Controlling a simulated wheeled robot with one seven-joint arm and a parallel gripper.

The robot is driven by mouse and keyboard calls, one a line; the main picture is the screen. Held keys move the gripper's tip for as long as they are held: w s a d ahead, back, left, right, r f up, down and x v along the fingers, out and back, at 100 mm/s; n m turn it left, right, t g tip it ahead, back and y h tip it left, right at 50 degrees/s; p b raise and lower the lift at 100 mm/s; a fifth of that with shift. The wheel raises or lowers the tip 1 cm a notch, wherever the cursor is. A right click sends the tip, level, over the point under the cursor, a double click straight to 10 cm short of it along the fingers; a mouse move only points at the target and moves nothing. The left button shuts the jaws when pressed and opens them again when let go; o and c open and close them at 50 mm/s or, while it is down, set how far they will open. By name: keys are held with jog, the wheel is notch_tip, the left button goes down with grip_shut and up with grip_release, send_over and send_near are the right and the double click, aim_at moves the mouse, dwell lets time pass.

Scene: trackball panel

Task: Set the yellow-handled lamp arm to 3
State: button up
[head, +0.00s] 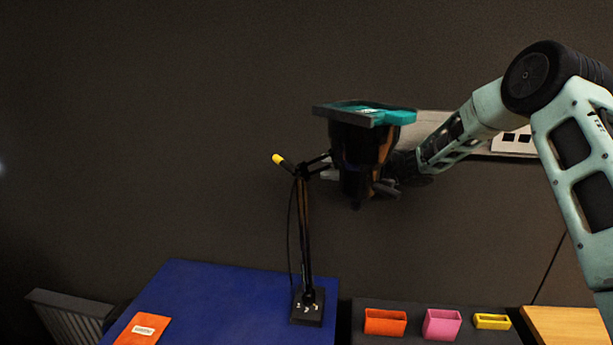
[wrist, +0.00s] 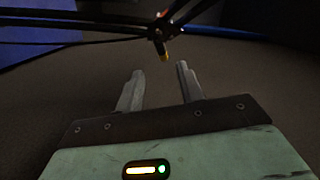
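The lamp arm (head: 304,220) is a thin black post on a dark base (head: 307,308) with white markings, standing on the blue surface; the markings are too small to read. Its yellow handle (head: 278,159) points up and left from the top joint in the head view. In the wrist view the yellow handle (wrist: 165,56) hangs from a black joint, just beyond the fingertips and roughly between them. My gripper (wrist: 158,72) is open, with a gap between its two fingers and nothing held. In the head view my arm's end hides part of the lamp's upper arm.
A blue surface (head: 215,290) carries an orange booklet (head: 143,329). Orange (head: 385,322), pink (head: 442,323) and yellow (head: 492,321) containers stand on the dark surface to the right. A white wall panel (head: 514,142) sits behind my arm. Open air lies left of the lamp.

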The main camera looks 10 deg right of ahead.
jog(key=b+v, duration=0.1)
jog(key=v, duration=0.5)
dwell(0.3)
jog(key=s+d+f+g+h, duration=0.15)
jog(key=s+f+h, duration=0.35)
jog(key=s+h, duration=0.6)
jog(key=s+d+f+h, duration=0.2)
jog(key=s+f+h, duration=0.35)
jog(key=s, duration=0.95)
jog(key=s+a+f+n+g+b, duration=0.2)
jog(key=s+a+n+b, duration=0.3)
jog(key=s+a, duration=1)
jog(key=a+n+g, duration=0.1)
jog(key=a+n, duration=0.1)
jog(key=a, duration=0.1)
jog(key=shift+s+a+f+n, duration=0.15)
jog(key=shift+s+a+n, duration=0.1)
jog(key=shift+a+n, duration=0.1)
